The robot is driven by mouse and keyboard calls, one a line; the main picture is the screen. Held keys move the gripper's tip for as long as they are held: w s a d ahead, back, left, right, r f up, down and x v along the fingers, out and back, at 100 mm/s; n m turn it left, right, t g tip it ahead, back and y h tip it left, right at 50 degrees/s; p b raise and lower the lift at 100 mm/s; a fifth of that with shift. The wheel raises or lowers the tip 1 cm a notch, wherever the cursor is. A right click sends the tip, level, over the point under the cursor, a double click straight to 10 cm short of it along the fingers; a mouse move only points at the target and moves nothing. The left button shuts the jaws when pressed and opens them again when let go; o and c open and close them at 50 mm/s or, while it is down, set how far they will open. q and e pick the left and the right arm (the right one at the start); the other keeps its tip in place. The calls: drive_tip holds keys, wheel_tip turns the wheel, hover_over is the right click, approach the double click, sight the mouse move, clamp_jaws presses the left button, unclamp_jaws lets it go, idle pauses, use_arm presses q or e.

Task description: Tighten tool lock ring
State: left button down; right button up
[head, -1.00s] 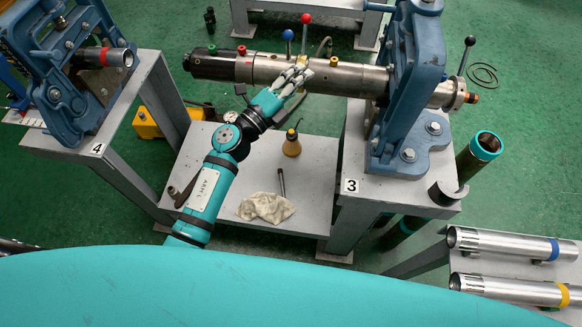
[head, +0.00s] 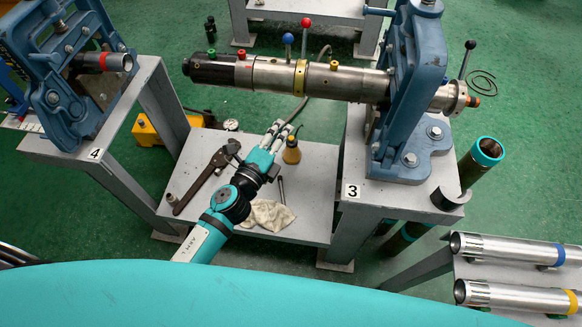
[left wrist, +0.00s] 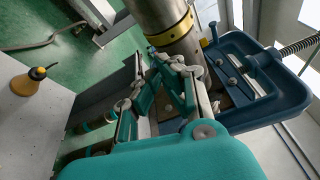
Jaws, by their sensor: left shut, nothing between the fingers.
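The tool is a long steel cylinder (head: 273,74) with a black end, clamped level in the blue vise (head: 413,95) at station 3. A yellow lock ring (head: 300,78) goes around it left of the vise. The ring also shows at the top of the left wrist view (left wrist: 172,36), apart from the fingers. My left gripper (head: 286,129) is shut and empty, below and on the near side of the ring, beside the oil can. Its fingers also show in the left wrist view (left wrist: 165,72). My right gripper is not in view.
Below the tool, a low shelf (head: 320,190) carries a pipe wrench (head: 206,178), an oil can (head: 291,152) and a rag (head: 266,215). Levers with blue (head: 288,38) and red (head: 306,22) knobs rise from the tool. Steel pipes (head: 510,248) lie at right.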

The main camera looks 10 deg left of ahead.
use_arm(q)
drive_tip(key=s+d+f+g+y, duration=0.3)
drive_tip(key=f+y, duration=0.1)
drive_tip(key=f, duration=0.7)
drive_tip(key=shift+s+m+g+y+p, duration=0.2)
drive_tip(key=shift+m+g+y+p, duration=0.1)
drive_tip(key=shift+m+p, duration=0.1)
drive_tip(key=shift+f, duration=0.15)
drive_tip(key=s+a+f+n+g, duration=0.4)
drive_tip(key=s+f, duration=0.3)
drive_tip(key=f, duration=0.5)
drive_tip(key=s+a+f+n+g, duration=0.2)
drive_tip(key=s+a+f+n, duration=0.4)
drive_tip(key=f, duration=0.6)
drive_tip(key=s+a+f+n+g, duration=0.2)
drive_tip(key=s+f+n, duration=0.2)
drive_tip(key=s, duration=0.5)
drive_tip(key=s+a+f+n+g, duration=0.2)
drive_tip(key=s+f+n, duration=0.2)
drive_tip(key=s, duration=0.5)
drive_tip(key=s+a+f+n+g+y, duration=0.1)
drive_tip(key=s+f+n, duration=0.3)
drive_tip(key=s, duration=0.5)
drive_tip(key=shift+s+a+f+n+g, duration=0.15)
drive_tip(key=shift+s+a+n+g, duration=0.2)
drive_tip(key=shift+g, duration=0.35)
